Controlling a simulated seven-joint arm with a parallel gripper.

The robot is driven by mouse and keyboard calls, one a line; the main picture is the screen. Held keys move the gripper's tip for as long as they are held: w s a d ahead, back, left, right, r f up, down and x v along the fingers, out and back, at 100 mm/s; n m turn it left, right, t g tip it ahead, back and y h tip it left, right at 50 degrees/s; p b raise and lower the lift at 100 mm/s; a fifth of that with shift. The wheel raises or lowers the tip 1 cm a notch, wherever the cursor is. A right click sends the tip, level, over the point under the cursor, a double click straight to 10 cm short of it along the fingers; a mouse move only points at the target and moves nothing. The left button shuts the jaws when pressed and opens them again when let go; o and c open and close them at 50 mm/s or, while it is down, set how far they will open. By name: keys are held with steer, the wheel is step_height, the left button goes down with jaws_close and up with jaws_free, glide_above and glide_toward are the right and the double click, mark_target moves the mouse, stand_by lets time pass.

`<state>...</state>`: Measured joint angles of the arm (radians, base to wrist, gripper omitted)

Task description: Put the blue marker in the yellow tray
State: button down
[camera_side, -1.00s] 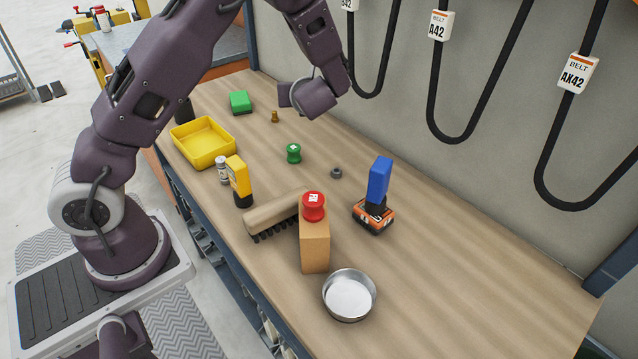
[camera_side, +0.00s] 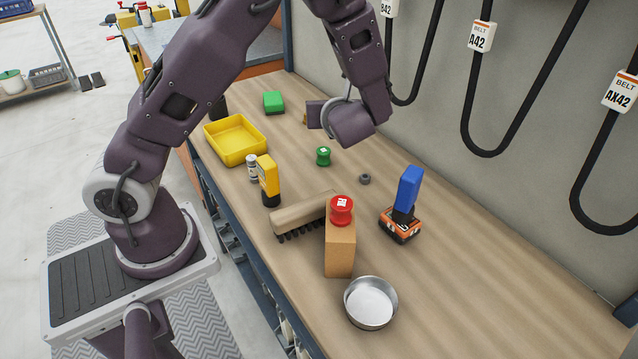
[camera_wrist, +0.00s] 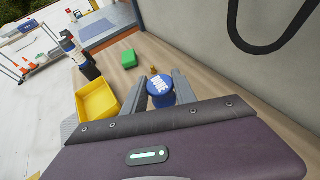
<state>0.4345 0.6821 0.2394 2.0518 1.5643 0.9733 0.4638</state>
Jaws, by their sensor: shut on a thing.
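The blue marker (camera_wrist: 160,92), a round-topped piece with white lettering, sits between my gripper's fingers in the wrist view. My gripper (camera_wrist: 161,90) is shut on it. In the side view my wrist hides the fingers and the marker, so its height above the bench cannot be told. The yellow tray (camera_side: 235,139) is empty and stands at the far left edge of the bench. It also shows in the wrist view (camera_wrist: 97,103), left of my gripper and apart from it.
A green block (camera_side: 273,102), green marker (camera_side: 323,156), grey nut (camera_side: 364,179) and small brass piece (camera_wrist: 154,70) are around. A yellow-topped tool (camera_side: 268,178), brush (camera_side: 300,215), red marker on a block (camera_side: 341,210), blue-topped tool (camera_side: 408,190) and metal bowl (camera_side: 370,303) stand nearer.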

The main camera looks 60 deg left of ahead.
mark_target(292, 157)
steer(key=s+a+f+n+g+y, duration=0.1)
steer(key=s+a+f+n+g, duration=0.15)
steer(key=a, duration=0.25)
steer(key=s+a+f+n+g+y, duration=0.1)
steer(key=s+a+f+n+g, duration=0.1)
steer(key=a+f+n+g, duration=0.3)
steer(key=shift+m+t, duration=0.65)
steer(key=shift+m, duration=0.2)
steer(key=f, duration=0.7)
steer(key=shift+a+f, duration=0.15)
steer(key=shift+a, duration=0.25)
steer(key=c, duration=1)
jaws_free()
steer(key=shift+f, duration=0.1)
